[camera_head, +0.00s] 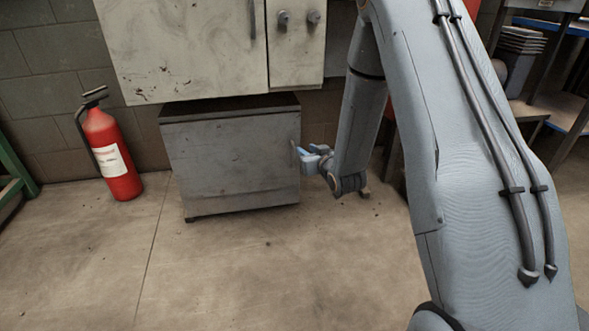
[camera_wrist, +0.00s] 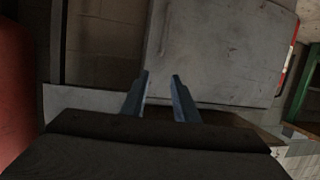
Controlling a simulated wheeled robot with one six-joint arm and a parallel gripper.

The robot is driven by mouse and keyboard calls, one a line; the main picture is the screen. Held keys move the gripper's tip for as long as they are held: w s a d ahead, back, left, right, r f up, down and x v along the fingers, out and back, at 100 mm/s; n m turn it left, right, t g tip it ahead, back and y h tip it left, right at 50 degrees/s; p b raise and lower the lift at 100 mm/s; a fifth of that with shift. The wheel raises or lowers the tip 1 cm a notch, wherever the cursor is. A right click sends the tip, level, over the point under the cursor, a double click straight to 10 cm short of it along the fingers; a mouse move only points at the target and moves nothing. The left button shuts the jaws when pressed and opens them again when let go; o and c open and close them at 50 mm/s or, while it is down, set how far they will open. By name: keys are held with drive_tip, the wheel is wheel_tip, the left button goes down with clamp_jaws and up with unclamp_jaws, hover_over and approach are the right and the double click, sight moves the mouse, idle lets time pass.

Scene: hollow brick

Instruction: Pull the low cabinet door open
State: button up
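The low grey cabinet (camera_head: 230,165) stands on the floor, its flat front door facing me. The door looks shut. A thin upright piece that may be its handle (camera_head: 294,158) shows near the door's right edge. My gripper (camera_head: 303,155) is low at that right edge, with its fingertips close to the thin piece; I cannot tell whether they touch it. In the wrist view, the two blue-grey fingers (camera_wrist: 160,76) stand apart with a gap between them. The grey cabinet panel (camera_wrist: 222,50) fills the upper right there. No handle is clear between the fingers.
A worn white wall cabinet (camera_head: 185,50) hangs above, with dark knobs on its right part. A red fire extinguisher (camera_head: 112,155) stands left of the low cabinet. A shelf rack (camera_head: 545,110) is at the right. The concrete floor (camera_head: 250,265) in front is clear.

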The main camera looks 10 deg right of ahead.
sight(294, 153)
drive_tip(key=w+f+t+y+b, duration=0.1)
drive_tip(key=w+f+t+b, duration=0.25)
drive_tip(key=f+b, duration=0.4)
drive_tip(key=shift+g, duration=0.35)
drive_tip(key=shift+w+a+f+b, duration=0.15)
drive_tip(key=shift+w+a+b, duration=0.3)
drive_tip(key=shift+w, duration=0.8)
drive_tip(key=shift+w+a+f+b, duration=0.15)
drive_tip(key=shift+w+b, duration=0.5)
drive_tip(key=shift+w, duration=0.6)
drive_tip(key=shift+w+a+f+b, duration=0.1)
drive_tip(key=shift+w+a+b, duration=0.35)
drive_tip(key=shift+w, duration=0.8)
drive_tip(key=shift+d, duration=0.15)
clamp_jaws()
